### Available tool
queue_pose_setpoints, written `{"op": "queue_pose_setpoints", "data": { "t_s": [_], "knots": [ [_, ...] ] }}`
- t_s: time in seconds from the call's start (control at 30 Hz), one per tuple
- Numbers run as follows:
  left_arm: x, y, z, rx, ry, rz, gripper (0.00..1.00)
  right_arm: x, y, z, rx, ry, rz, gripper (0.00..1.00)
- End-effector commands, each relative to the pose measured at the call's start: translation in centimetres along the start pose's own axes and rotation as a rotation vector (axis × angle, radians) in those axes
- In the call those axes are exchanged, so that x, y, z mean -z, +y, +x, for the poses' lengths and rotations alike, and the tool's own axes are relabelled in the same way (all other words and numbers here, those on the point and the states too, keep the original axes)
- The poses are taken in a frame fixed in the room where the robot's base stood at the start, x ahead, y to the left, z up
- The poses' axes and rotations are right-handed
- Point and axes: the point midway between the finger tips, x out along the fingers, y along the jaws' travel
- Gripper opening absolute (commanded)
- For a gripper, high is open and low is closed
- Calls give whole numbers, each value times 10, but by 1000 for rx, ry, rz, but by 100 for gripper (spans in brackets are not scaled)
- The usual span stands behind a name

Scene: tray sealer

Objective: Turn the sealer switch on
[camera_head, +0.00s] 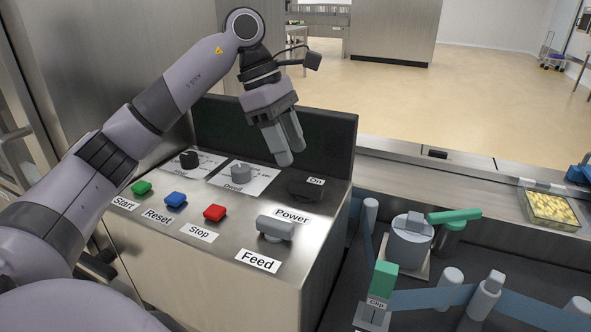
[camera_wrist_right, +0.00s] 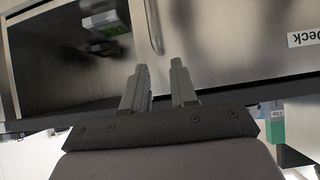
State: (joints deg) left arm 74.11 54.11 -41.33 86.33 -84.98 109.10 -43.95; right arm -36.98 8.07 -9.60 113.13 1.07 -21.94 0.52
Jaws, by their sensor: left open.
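The control panel (camera_head: 178,232) of the sealer is in the head view. The black power switch (camera_head: 304,188) sits at its back right, with an "On" label (camera_head: 316,181) behind it and a "Power" label (camera_head: 292,215) in front. My left gripper (camera_head: 290,155) hangs above the back of the panel, to the left of the power switch, and is apart from it. Its fingers point down and hold nothing. My right gripper (camera_wrist_right: 158,68) shows in the right wrist view with its two fingers apart and nothing between them.
The panel also has green (camera_head: 142,187), blue (camera_head: 176,200) and red (camera_head: 215,213) buttons, a grey feed switch (camera_head: 275,228) and two knobs. A dark raised back plate (camera_head: 330,140) stands behind. At right are rollers with blue film and a filled tray (camera_head: 552,207).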

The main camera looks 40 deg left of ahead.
Motion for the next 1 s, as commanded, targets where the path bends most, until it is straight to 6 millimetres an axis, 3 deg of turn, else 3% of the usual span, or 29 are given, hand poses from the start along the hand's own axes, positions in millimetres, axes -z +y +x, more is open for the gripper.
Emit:
{"op": "queue_pose_setpoints", "data": {
  "t_s": [0.17, 0.53, 0.9, 1.0],
  "knots": [
    [1, 0, 14, 3, 5, -1, 47, -1, 0, 1, 0, 0, 0, 27],
    [1, 0, 65, 2, 4, -1, 47, -2, 0, 1, -1, -2, 1, 27],
    [0, 0, 71, 0, 2, 0, 47, -2, 1, 1, -1, -1, -1, 27],
    [0, 0, 71, 0, 2, 0, 14, -1, 1, 1, -1, -1, -1, 27]
  ]
}}
